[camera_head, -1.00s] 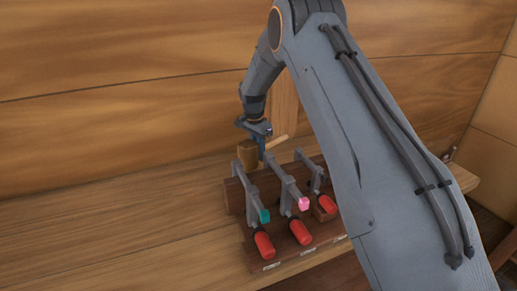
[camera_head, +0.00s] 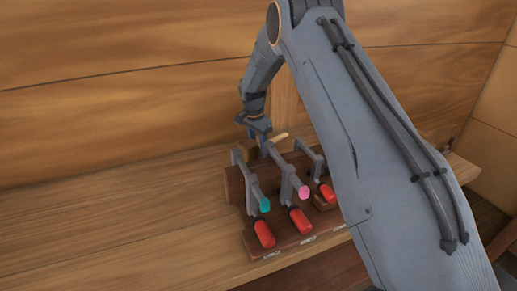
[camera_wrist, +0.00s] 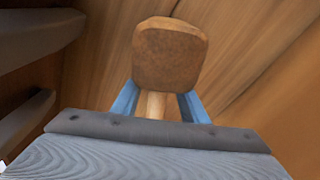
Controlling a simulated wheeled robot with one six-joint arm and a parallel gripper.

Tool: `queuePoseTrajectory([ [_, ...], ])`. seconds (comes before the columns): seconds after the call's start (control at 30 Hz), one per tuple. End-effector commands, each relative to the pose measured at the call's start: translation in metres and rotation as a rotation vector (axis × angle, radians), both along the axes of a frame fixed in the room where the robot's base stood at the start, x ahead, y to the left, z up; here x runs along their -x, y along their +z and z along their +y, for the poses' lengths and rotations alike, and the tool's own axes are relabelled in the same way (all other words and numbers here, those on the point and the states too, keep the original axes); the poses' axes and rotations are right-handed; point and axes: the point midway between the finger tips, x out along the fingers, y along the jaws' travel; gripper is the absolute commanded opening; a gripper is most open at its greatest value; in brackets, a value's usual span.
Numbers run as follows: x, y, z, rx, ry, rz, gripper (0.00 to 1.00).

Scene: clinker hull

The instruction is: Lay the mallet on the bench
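The wooden mallet has a blocky brown head, which fills the upper middle of the wrist view (camera_wrist: 170,55). Its pale handle (camera_wrist: 154,105) lies between the two blue fingers of my gripper (camera_wrist: 158,104), which touch it on both sides. In the head view my gripper (camera_head: 262,137) holds the mallet (camera_head: 281,137) just behind the clamp rack, with the head partly hidden by the clamps and fingers. The bench (camera_head: 120,215) is a long wooden plank surface along the wall. I cannot tell whether the mallet touches it.
A dark wooden rack (camera_head: 234,187) on the bench holds grey clamps with red handles (camera_head: 264,234), right beside the mallet. The bench left of the rack is clear. The plank wall (camera_head: 120,110) rises behind.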

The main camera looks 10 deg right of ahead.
Motion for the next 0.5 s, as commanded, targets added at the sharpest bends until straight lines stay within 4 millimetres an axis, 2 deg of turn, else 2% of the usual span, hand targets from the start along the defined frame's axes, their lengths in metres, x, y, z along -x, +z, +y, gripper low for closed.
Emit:
queuePoseTrajectory([
  [0.27,0.0,0.001,0.0,0.001,0.0,0.001,0.4],
  [0.37,0.0,0.009,0.001,0.0,0.0,0.0,0.4],
  [0.5,0.0,0.03,0.003,0.0,0.0,-0.004,0.4],
])
